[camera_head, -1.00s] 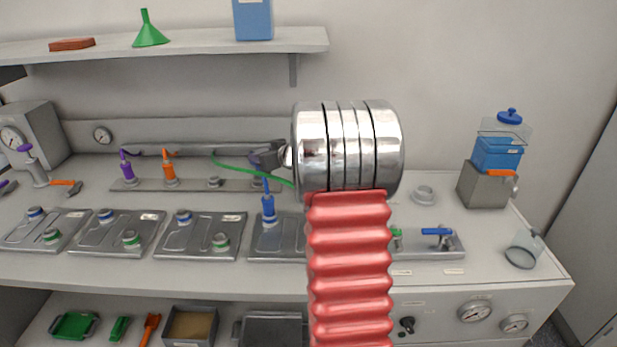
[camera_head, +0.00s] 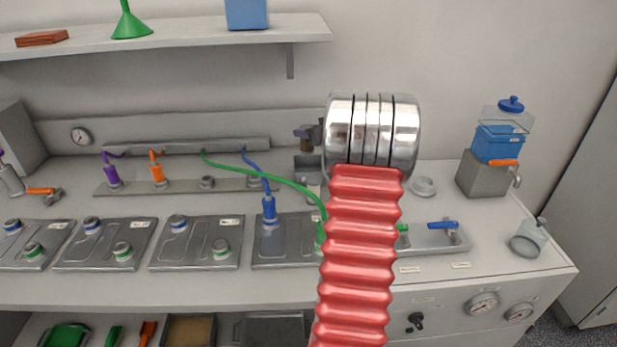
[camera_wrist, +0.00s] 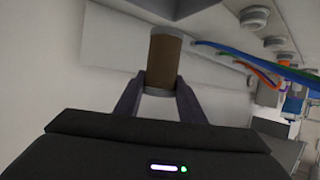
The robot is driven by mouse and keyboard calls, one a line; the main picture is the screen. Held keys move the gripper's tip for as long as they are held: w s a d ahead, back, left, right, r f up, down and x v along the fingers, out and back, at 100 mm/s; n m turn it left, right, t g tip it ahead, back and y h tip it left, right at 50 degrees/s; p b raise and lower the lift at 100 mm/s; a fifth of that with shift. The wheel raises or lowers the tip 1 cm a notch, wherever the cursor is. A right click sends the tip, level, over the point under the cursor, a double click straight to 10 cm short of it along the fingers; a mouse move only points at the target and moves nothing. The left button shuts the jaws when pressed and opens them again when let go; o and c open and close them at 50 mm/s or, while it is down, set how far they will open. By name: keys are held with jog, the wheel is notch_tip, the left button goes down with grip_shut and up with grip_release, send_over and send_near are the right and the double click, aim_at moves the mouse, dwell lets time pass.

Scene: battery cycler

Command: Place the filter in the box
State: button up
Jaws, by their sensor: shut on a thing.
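The filter (camera_wrist: 164,60) is a brown cylinder with pale end rims, in the upper middle of the wrist view. My gripper (camera_wrist: 160,88) is shut on it, with a dark finger on each side. In the head view the filter (camera_head: 302,131) shows as a small brownish piece left of my silver wrist joint, raised in front of the back wall. My gripper (camera_head: 317,133) is mostly hidden there by the arm. A grey open box with tan contents (camera_head: 190,330) sits on the lower shelf; I cannot tell whether it is the task's box.
A grey block-like fixture (camera_head: 307,166) stands just below the gripper. A green hose (camera_head: 275,177) and a blue hose (camera_head: 255,165) run close by. Grey plates (camera_head: 195,255) line the bench. A blue dispenser (camera_head: 498,143) stands at right. The wall shelf (camera_head: 285,32) overhangs above.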

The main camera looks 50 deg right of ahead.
aim_at(312, 149)
jog(key=shift+s+d, duration=0.15)
jog(key=shift+s, duration=0.1)
jog(key=shift+f, duration=3.1)
jog(key=shift+f, duration=0.1)
jog(key=shift+f, duration=1.75)
jog(key=o, duration=0.6)
jog(key=shift+f, duration=0.15)
jog(key=shift+o, duration=0.9)
